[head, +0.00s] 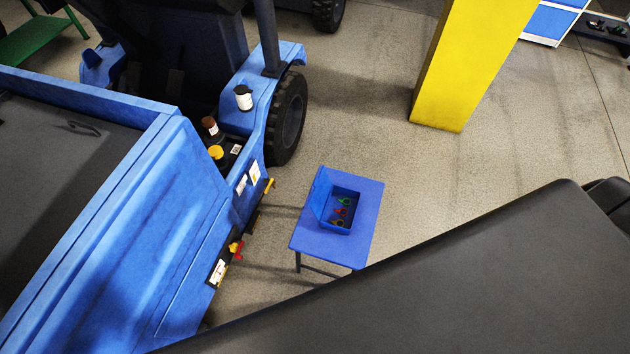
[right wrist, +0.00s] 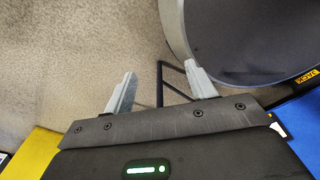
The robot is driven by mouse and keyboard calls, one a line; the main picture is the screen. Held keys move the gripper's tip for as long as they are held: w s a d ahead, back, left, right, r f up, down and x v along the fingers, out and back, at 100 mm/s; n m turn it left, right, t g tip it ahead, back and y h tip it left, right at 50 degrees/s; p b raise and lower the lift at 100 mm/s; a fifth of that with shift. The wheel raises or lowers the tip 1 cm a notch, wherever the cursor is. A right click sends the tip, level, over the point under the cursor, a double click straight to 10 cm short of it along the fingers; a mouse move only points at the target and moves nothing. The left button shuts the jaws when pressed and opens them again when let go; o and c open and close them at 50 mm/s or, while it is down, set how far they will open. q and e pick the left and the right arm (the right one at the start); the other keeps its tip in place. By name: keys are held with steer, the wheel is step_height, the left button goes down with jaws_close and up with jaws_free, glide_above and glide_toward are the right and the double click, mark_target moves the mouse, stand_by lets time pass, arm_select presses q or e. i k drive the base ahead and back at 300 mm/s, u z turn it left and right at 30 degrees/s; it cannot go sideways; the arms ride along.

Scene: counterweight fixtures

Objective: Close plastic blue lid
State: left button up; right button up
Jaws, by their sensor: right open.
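A small blue plastic box (head: 356,198) stands on a blue-topped table in the head view. Its blue lid (head: 321,192) is open, tilted up along the box's left side. Inside the box lie several small colored items (head: 341,211), red and green among them. My right gripper (right wrist: 162,70) shows in the right wrist view, with its two grey fingers wide apart and nothing between them. The box and lid do not show in that view. My left gripper is not in view.
The small table (head: 308,236) stands on open concrete floor. A blue vehicle (head: 190,200) with black tires is close on its left, carrying bottles. A yellow pillar (head: 470,60) rises behind right. In the wrist view a dark round object (right wrist: 255,40) is close to the right finger.

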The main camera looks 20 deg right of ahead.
mark_target(322, 184)
steer(key=z, duration=0.55)
steer(key=i, duration=0.1)
steer(key=z, duration=0.2)
